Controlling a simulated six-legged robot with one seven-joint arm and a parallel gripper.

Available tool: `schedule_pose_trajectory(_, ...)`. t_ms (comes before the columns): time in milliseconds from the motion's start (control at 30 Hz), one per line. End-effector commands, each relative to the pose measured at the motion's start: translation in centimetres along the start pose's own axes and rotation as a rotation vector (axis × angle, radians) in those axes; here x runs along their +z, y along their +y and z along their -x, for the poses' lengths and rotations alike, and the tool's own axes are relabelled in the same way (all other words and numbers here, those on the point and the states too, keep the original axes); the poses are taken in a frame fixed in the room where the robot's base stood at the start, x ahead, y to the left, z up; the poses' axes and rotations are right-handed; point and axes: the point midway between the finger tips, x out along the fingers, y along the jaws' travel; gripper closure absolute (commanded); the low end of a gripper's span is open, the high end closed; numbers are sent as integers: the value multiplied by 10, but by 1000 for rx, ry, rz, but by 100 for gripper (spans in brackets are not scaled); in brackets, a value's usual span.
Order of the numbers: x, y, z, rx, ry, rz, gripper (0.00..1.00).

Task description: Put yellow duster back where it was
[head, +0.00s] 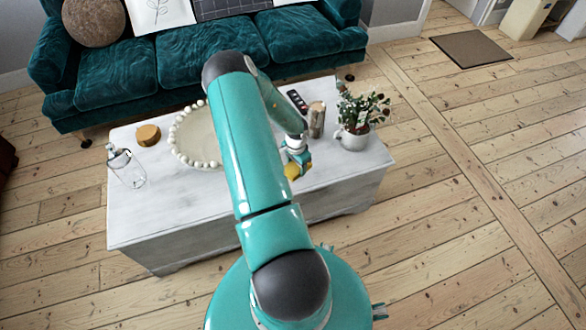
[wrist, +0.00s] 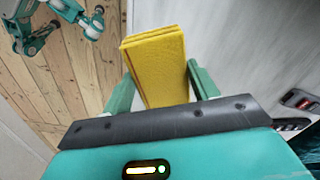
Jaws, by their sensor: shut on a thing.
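The yellow duster (wrist: 157,68) is a folded yellow cloth. In the wrist view it sits between the two green fingers of my gripper (wrist: 162,88), which is shut on it. In the head view a small part of the duster (head: 292,171) shows below my gripper (head: 300,162), over the right half of the white table (head: 160,215). My arm hides part of the table. I cannot tell whether the duster touches the tabletop.
On the table are a beaded tray (head: 184,155), a round wooden piece (head: 148,135), a glass bottle (head: 127,170), a dark remote (head: 297,101), a wooden cylinder (head: 316,119) and a potted plant (head: 354,138). A teal sofa (head: 190,55) stands behind. Floorboards (head: 480,200) to the right are clear.

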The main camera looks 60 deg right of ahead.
Motion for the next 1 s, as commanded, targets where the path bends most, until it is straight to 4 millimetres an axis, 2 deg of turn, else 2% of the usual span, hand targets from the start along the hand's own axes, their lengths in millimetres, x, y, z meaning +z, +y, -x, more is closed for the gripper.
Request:
schedule_pose_trajectory(33,-2,-6,-9,1,1,3,62)
schedule_pose_trajectory(167,-5,-17,-21,0,1,1,62)
schedule_pose_trajectory(333,-6,-24,-31,0,0,3,62)
schedule_pose_trajectory(533,-7,-25,-58,-1,1,1,62)
schedule_pose_trajectory(900,-6,-25,-63,-1,1,1,62)
schedule_pose_trajectory(933,-6,-25,-63,-1,1,1,39)
schedule_pose_trajectory(1000,-6,-25,-63,-1,1,1,25)
